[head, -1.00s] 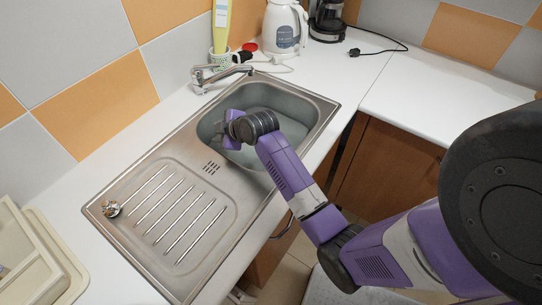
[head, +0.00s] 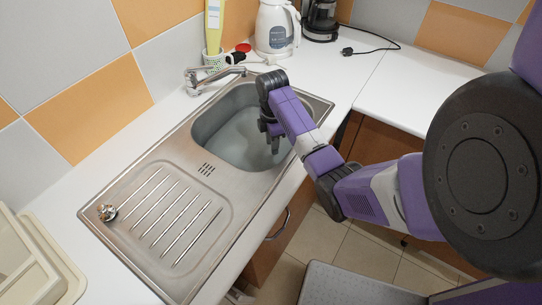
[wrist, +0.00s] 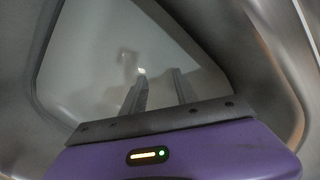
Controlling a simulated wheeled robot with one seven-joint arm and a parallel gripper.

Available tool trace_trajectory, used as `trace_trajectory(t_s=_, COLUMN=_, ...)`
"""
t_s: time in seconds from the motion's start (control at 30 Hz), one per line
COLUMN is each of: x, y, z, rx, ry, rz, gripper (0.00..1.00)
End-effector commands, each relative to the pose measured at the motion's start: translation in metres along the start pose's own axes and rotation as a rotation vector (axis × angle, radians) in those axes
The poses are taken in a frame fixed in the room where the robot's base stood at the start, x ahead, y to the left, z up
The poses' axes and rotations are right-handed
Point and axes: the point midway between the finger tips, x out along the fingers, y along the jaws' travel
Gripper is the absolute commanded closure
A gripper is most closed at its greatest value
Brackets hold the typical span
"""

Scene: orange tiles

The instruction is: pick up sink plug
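A small round metal piece (head: 107,212), which looks like the sink plug, sits at the near left corner of the sink's ribbed drainboard. My gripper (head: 274,142) is far from it, pointing down into the right side of the sink basin (head: 222,137). In the wrist view, the fingers of my gripper (wrist: 160,80) stand apart with nothing between them, so it is open and empty. The basin floor (wrist: 95,65) shows below the fingers, with a faint blurred grey mark and a bright spot that I cannot identify.
A faucet (head: 215,76) stands behind the basin. A beige tray (head: 25,265) lies at the near left. The right counter (head: 420,90) is mostly clear.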

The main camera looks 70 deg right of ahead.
Motion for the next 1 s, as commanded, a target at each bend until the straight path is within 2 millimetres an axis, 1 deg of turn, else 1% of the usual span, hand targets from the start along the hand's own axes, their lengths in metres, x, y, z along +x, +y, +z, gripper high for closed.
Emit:
trace_trajectory(t_s=0.2, x=0.031, y=0.0, z=-0.003, rx=0.002, ry=0.0, rz=-0.003, gripper=0.64)
trace_trajectory(t_s=0.3, x=0.04, y=0.0, z=-0.003, rx=0.002, ry=0.001, rz=-0.002, gripper=0.64)
trace_trajectory(t_s=0.57, x=0.042, y=0.001, z=-0.003, rx=0.001, ry=0.001, rz=0.001, gripper=0.64)
trace_trajectory(t_s=0.67, x=0.042, y=0.001, z=-0.003, rx=0.001, ry=0.001, rz=0.001, gripper=0.82)
trace_trajectory(t_s=0.7, x=0.042, y=0.001, z=-0.003, rx=0.001, ry=0.001, rz=0.001, gripper=0.9)
trace_trajectory(t_s=0.77, x=0.042, y=0.001, z=-0.004, rx=0.001, ry=0.001, rz=0.001, gripper=1.0)
trace_trajectory(t_s=1.0, x=0.042, y=0.001, z=-0.004, rx=0.001, ry=0.001, rz=0.001, gripper=1.0)
